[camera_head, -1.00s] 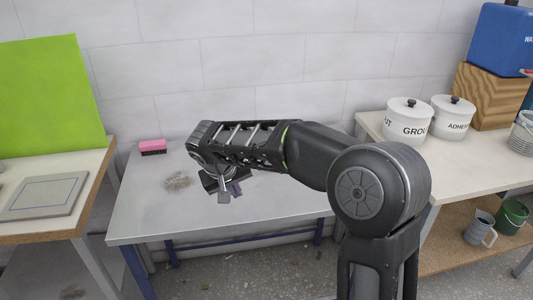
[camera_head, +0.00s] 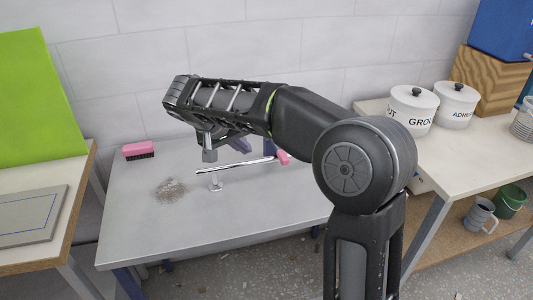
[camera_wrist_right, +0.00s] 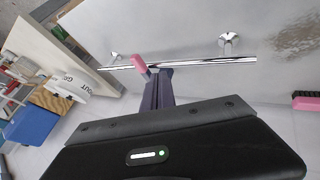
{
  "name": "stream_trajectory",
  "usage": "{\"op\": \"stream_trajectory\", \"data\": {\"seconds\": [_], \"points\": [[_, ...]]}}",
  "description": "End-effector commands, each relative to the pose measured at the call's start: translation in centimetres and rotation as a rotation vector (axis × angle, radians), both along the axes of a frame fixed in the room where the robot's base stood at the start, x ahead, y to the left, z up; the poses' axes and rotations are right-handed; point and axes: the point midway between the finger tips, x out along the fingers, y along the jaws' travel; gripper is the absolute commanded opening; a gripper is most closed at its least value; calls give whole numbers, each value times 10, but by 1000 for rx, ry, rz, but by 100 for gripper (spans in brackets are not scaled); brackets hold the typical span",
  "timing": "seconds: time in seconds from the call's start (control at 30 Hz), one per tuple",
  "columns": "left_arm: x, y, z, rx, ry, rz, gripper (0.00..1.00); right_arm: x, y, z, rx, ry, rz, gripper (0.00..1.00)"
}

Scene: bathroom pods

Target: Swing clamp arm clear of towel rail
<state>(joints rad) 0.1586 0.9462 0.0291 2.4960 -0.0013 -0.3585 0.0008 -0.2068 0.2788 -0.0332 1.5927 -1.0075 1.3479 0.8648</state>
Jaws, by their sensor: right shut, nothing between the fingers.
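The chrome towel rail (camera_head: 235,165) lies over the grey table, with one post foot (camera_head: 217,184) visible in the head view. In the right wrist view the rail (camera_wrist_right: 200,63) shows both posts. The clamp arm's pink part (camera_head: 284,157) is at the rail's right end in the head view. In the right wrist view the pink part (camera_wrist_right: 139,64) overlaps the rail. My right gripper (camera_head: 270,148) is shut and empty. Its dark fingers (camera_wrist_right: 158,78) end right beside the pink part; I cannot tell if they touch. The rest of the clamp is hidden. My left gripper is out of view.
A pink brush (camera_head: 139,151) and a patch of grit (camera_head: 170,190) are on the grey table (camera_head: 130,215). A side bench on the right holds white pots (camera_head: 411,108). A green board (camera_head: 35,95) stands at left. The table's front is clear.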

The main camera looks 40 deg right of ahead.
Motion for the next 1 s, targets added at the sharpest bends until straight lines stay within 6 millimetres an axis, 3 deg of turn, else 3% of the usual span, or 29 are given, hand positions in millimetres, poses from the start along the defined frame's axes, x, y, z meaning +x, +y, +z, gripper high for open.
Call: {"op": "stream_trajectory", "data": {"seconds": [0.27,0.7,1.0], "points": [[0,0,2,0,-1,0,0,3,-13,-17,0,4,-3,0],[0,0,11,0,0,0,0,19,-61,-81,1,4,-3,0],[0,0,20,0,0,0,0,7,-93,-79,0,1,0,0]]}}
